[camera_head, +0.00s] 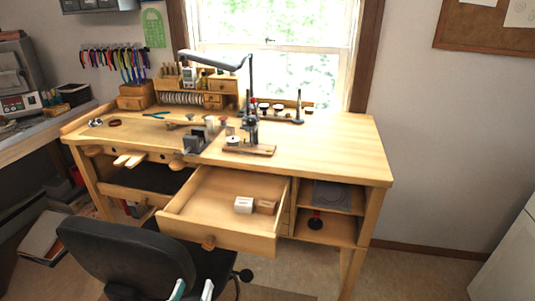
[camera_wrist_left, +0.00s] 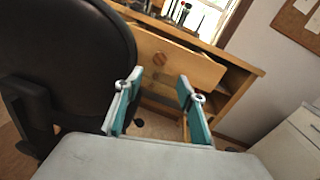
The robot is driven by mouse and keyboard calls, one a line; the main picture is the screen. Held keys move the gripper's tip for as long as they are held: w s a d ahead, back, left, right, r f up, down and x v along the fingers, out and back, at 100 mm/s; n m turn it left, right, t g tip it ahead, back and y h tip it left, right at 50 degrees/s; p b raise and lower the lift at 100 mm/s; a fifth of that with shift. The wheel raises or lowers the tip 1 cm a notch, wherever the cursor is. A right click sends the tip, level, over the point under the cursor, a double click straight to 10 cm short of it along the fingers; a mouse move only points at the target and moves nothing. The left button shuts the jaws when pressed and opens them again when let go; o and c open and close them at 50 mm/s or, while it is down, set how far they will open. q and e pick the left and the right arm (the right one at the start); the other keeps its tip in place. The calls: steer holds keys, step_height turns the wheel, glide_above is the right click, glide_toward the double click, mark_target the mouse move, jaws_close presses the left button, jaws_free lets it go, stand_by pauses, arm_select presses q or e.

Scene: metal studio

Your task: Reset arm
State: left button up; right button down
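My left gripper (camera_head: 192,290) shows at the bottom edge of the head view, in front of the chair. Its two teal-lined fingers stand apart with nothing between them. The left wrist view also shows this gripper (camera_wrist_left: 160,100) open and empty, pointing toward the bench and its drawer. The rest of my left arm is out of the head view. My right gripper shows in neither view.
A black chair (camera_head: 118,255) stands close on the left of my gripper. The wooden bench (camera_head: 335,150) has an open drawer (camera_head: 205,195) holding a white box (camera_head: 243,205) and a brown box (camera_head: 266,206). Floor at right is clear.

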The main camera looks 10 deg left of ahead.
arm_select(q)
steer(key=s+d+f+n+g+h, duration=0.2)
steer(key=f+n+g, duration=0.1)
steer(key=f+n, duration=0.8)
steer(key=s+d+f+n+g+h, duration=0.1)
steer(key=f+n+g, duration=0.3)
steer(key=f+n, duration=0.7)
steer(key=s+n+h, duration=0.1)
steer(key=n, duration=0.5)
steer(key=shift+d+n+h, duration=0.3)
steer(key=shift+d, duration=0.1)
